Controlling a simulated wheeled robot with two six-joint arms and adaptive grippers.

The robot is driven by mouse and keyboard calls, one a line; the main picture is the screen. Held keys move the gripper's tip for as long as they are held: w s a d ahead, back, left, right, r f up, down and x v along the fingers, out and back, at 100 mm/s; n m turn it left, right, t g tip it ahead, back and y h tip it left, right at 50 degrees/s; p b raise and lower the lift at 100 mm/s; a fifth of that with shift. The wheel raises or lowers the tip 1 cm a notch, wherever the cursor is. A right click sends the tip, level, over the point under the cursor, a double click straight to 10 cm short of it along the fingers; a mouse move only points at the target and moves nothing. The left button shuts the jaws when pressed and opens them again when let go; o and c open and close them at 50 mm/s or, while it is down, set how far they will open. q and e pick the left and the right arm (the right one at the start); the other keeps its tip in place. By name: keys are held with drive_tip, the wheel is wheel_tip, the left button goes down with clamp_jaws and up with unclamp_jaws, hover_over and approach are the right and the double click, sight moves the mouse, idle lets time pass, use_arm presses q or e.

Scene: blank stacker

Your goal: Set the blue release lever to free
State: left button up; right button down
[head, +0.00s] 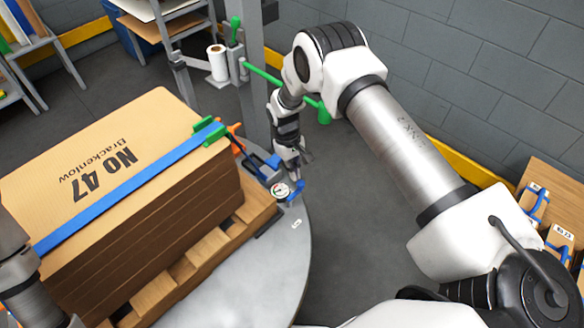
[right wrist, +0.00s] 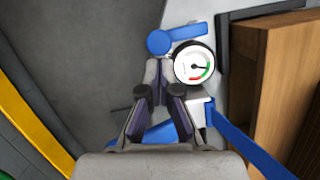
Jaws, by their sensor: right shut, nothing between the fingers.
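The blue release lever (head: 297,188) is on the grey round table's edge, beside a dial gauge (head: 281,190). My right gripper (head: 291,174) is shut and empty, pointing down close to the lever. In the right wrist view its fingertips (right wrist: 158,64) are just below the hub; I cannot tell whether they touch it. My left arm shows at the left edge, but its gripper is out of view.
A stack of brown boards (head: 75,135) with a blue strap (head: 130,185) sits on a wooden pallet (head: 205,250) on the grey table (head: 260,280). A grey post (head: 252,70) with green handles stands behind my right gripper. Dark floor lies right of the table.

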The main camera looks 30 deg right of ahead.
use_arm(q)
drive_tip(key=shift+r, duration=0.2)
use_arm(e)
drive_tip(key=shift+s+d+m, duration=0.25)
drive_tip(key=shift+d+m, duration=0.05)
drive_tip(key=shift+m, duration=0.4)
use_arm(q)
drive_tip(key=shift+r+p, duration=0.6)
drive_tip(key=shift+p, duration=0.2)
drive_tip(key=shift+r+p, duration=1.55)
use_arm(e)
drive_tip(key=s+d+m+t+y, duration=0.1)
drive_tip(key=s+m+y, duration=0.2)
drive_tip(key=m, duration=1)
drive_tip(key=shift+s+t, duration=0.3)
drive_tip(key=shift+s, duration=1.55)
drive_tip(key=shift+d, duration=0.1)
